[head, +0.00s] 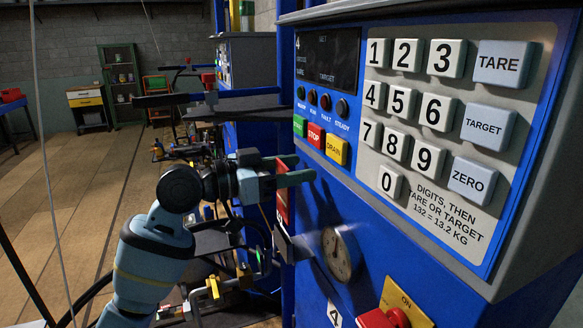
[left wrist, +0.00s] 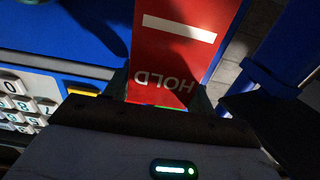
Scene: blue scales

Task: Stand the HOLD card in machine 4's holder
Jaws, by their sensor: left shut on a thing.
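The red HOLD card (left wrist: 178,50) fills the upper middle of the left wrist view, its white bar and upside-down lettering facing the camera. In the head view a narrow strip of the card (head: 282,203) shows below the fingers, close to the blue front of machine 4 (head: 318,200). A grey metal bracket (head: 284,243), perhaps the holder, juts from the machine's front just below the card. I cannot tell whether card and bracket touch. My right gripper is not in view.
Pipes and valves (head: 214,288) crowd below my arm. Wooden floor (head: 70,200) lies open at left.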

